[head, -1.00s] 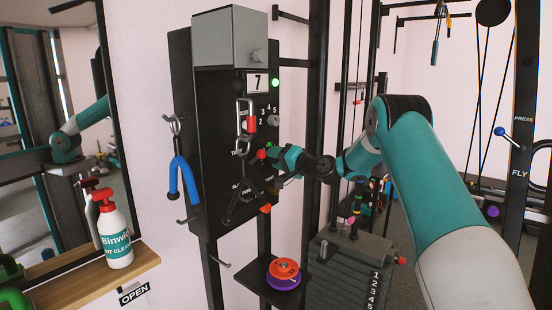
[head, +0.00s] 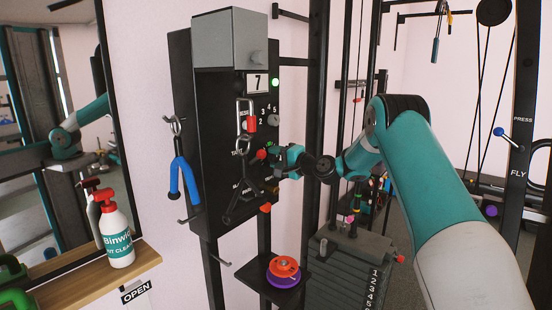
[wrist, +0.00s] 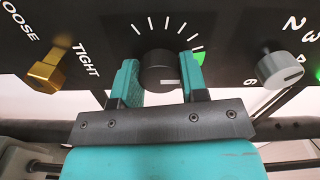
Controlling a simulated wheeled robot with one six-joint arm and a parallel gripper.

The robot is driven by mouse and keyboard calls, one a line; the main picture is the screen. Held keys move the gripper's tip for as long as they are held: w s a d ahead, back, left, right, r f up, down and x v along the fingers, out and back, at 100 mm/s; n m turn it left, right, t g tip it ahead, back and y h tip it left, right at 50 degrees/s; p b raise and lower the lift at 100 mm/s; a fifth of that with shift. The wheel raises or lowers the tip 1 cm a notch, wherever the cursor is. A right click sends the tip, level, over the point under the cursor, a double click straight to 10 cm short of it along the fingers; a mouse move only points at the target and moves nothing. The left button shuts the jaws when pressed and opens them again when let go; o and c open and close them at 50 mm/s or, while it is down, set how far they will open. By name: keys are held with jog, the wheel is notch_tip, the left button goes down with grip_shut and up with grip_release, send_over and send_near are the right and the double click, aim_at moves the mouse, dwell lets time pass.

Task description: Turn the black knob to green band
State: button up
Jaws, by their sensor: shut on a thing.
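The black knob (wrist: 162,70) sits on a dark panel with a fan of white tick marks around its far side in the wrist view. A pale mark shows on its near edge. My gripper (wrist: 163,82) has one finger on each side of the knob and is shut on it. A bright green patch (wrist: 199,56) on the panel shows beside the right finger, partly hidden by it. In the head view my gripper (head: 281,161) is at the panel's face and the knob is hidden.
A brass knob (wrist: 46,72) by LOOSE and TIGHT and a grey knob (wrist: 282,69) by numbers flank it. A red-and-purple stack (head: 284,272) sits below.

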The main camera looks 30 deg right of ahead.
jog(key=o, duration=0.9)
jog(key=shift+o, duration=0.2)
jog(key=shift+s, duration=0.1)
jog(key=b+v, duration=0.5)
jog(key=v, duration=1.2)
jog(key=shift+s+b, duration=0.15)
jog(key=shift+b, duration=0.15)
